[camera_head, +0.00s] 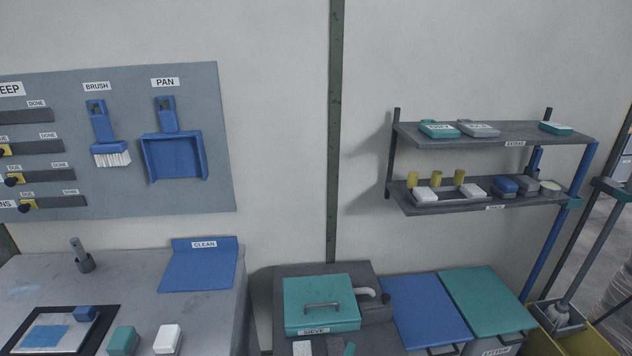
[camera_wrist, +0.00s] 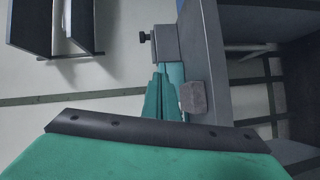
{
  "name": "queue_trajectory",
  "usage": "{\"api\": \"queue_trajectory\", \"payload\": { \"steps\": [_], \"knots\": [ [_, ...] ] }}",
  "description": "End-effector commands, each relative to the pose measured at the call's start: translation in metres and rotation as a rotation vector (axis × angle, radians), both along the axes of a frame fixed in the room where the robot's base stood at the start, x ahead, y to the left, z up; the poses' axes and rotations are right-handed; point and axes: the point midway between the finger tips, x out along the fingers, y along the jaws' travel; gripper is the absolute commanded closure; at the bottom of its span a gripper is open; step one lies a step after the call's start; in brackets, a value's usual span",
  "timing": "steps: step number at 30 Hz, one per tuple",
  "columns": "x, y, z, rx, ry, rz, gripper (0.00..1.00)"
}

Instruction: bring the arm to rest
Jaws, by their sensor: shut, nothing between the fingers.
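My gripper (camera_wrist: 161,72) shows in the wrist view as two narrow teal fingers lying together, shut and empty. Behind them is my broad teal gripper body with a dark bolted strip. The fingers are in front of a pale floor, beside a grey surface (camera_wrist: 212,60). A small grey block (camera_wrist: 193,97) appears just right of the fingers; I cannot tell whether they touch.
The head view shows a bench (camera_head: 120,277) at left, a teal sieve box (camera_head: 321,304) in the middle, blue (camera_head: 430,308) and teal (camera_head: 484,300) lids, and loaded shelves (camera_head: 480,135) at right. A wall board (camera_head: 110,190) holds a brush (camera_head: 108,135) and pan (camera_head: 173,157).

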Motion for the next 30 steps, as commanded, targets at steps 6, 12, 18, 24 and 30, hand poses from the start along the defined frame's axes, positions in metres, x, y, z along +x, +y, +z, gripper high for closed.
{"api": "queue_trajectory", "payload": {
  "steps": [6, 12, 18, 24, 30],
  "knots": [
    [-0.078, 0.023, -0.046, 0.195, 0.005, 0.098, 1.0],
    [-0.149, 0.044, -0.065, 0.389, -0.002, 0.16, 1.0],
    [-0.22, 0.063, -0.066, 0.594, -0.019, 0.195, 1.0],
    [-0.286, 0.078, -0.05, 0.804, -0.048, 0.205, 1.0],
    [-0.345, 0.089, -0.02, 1.015, -0.092, 0.187, 1.0]
  ]
}}
